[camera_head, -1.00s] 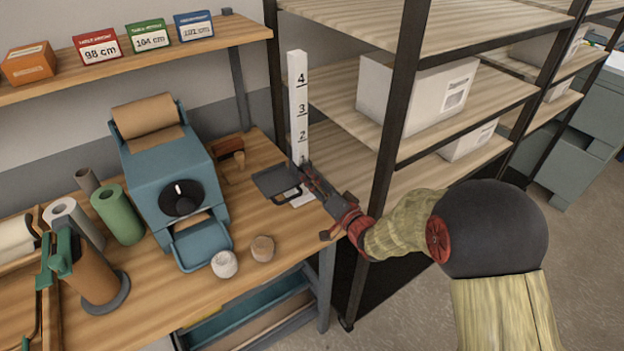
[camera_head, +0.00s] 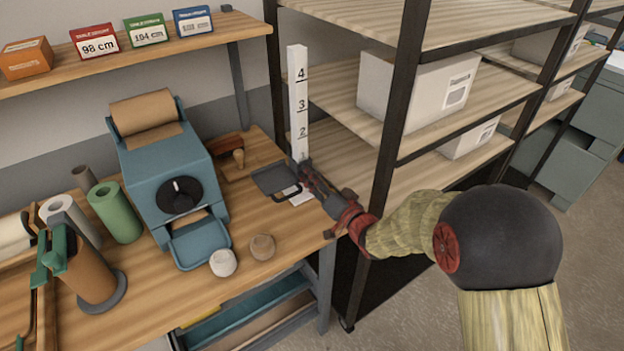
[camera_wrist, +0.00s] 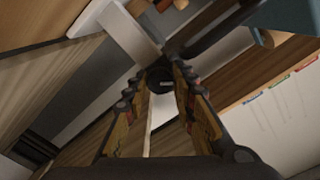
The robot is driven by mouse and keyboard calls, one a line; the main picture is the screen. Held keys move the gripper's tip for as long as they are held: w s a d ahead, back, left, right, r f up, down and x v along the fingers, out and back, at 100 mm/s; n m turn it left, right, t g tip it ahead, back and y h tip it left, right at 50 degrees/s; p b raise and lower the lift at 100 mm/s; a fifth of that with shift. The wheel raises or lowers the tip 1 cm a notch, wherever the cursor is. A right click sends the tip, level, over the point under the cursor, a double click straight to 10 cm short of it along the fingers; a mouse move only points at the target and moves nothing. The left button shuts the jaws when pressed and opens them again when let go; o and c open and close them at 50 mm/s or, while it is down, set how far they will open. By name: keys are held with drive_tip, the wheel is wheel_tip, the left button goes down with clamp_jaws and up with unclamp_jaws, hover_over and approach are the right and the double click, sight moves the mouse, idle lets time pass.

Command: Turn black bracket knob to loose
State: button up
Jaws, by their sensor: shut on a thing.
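The black knob (camera_wrist: 160,79) shows in the wrist view between the tips of my gripper (camera_wrist: 159,72). The fingers are shut on it from both sides. In the head view my gripper (camera_head: 305,168) reaches from the right to the foot of a white upright post (camera_head: 298,95) marked with numbers. A dark flat bracket (camera_head: 272,179) with a loop-shaped front juts out to the left of the post, just above the bench. The knob is hidden behind my fingers in the head view, and its turn position cannot be read.
A blue paper dispenser (camera_head: 172,185) with a black dial stands left on the wooden bench (camera_head: 135,292). A shelving rack (camera_head: 396,125) with white boxes stands close on the right, beside my arm.

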drive_tip(key=o, duration=1.1)
drive_tip(key=shift+o, duration=0.2)
drive_tip(key=shift+s, duration=0.1)
drive_tip(key=v, duration=1.2)
